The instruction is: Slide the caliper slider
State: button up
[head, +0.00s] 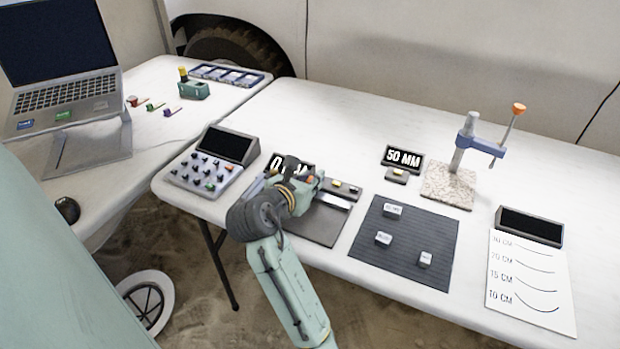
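The caliper (335,201) lies on a dark mat (318,228) in the middle of the white table. Its grey bar shows to the right of my arm, with a small dark part carrying a yellow spot (344,186) beside it. My gripper (308,188) is over the left part of the caliper and hides much of it. I cannot tell whether the gripper touches the slider, and its fingers are not clear enough to show open or shut. A "0 MM" sign (277,163) is partly hidden behind my arm. A "50 MM" sign (403,158) stands to the right.
A button console (228,147) is left of my arm. A ribbed dark mat (408,262) with several small white blocks lies to the right. A stand with an orange-tipped lever (468,142) is behind it, and a marked sheet (530,285) lies at the far right.

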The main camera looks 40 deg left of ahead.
grip_shut()
dwell(0.4)
jog(key=shift+d, duration=0.1)
